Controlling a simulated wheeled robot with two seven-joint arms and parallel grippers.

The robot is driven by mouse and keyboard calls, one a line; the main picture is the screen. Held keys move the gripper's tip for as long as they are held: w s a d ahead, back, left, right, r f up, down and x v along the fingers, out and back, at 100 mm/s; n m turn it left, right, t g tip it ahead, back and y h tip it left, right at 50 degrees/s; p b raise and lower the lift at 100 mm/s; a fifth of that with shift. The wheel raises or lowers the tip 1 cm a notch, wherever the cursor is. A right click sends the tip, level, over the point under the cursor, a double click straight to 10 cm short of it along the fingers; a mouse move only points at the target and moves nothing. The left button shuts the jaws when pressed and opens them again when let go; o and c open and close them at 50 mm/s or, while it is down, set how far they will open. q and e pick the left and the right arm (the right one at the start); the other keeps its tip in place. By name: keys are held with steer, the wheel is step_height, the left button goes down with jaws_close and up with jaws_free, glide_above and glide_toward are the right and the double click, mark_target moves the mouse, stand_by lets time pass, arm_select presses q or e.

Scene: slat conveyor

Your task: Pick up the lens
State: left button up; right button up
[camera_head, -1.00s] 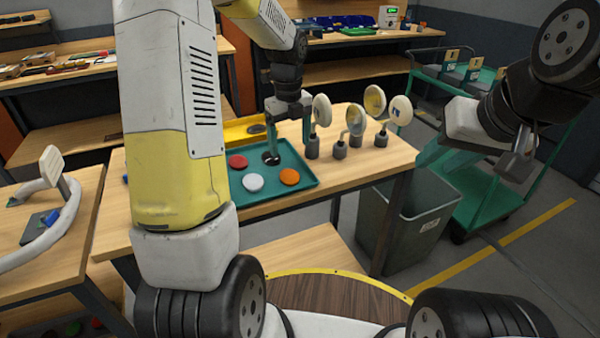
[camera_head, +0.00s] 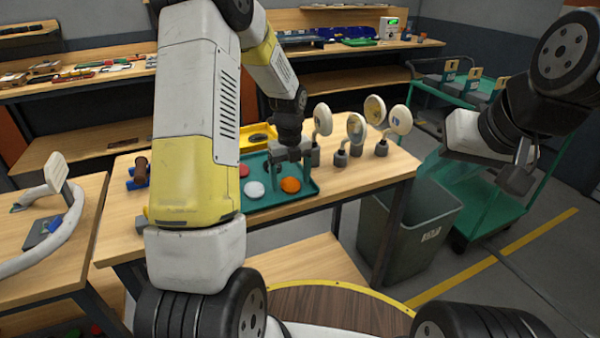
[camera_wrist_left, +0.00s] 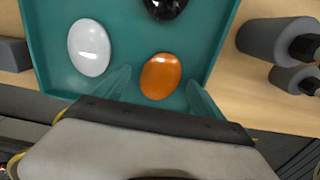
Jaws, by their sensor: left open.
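A teal tray (camera_head: 258,203) on the wooden table holds round lenses: orange (camera_head: 290,185), white (camera_head: 254,190) and a red one (camera_head: 244,171) partly hidden by my left arm. In the left wrist view, the orange lens (camera_wrist_left: 160,76) lies between the two fingertips of my open left gripper (camera_wrist_left: 160,90). The white lens (camera_wrist_left: 89,47) is to its left and a glossy black lens (camera_wrist_left: 165,6) is cut off at the top. In the head view my left gripper (camera_head: 290,166) is over the tray's right part; contact with the lens cannot be told. My right gripper (camera_head: 516,178) hangs far right, away from the tray.
Several round discs on stands (camera_head: 356,130) stand close to the tray's right. A yellow tray (camera_head: 258,138) is behind it. A grey bin (camera_head: 405,228) stands beside the table, with a green cart (camera_head: 480,205) further right.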

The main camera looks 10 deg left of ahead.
arm_select(q)
steer(key=c, duration=1.4)
steer(key=shift+r, duration=0.1)
steer(key=shift+c, duration=0.2)
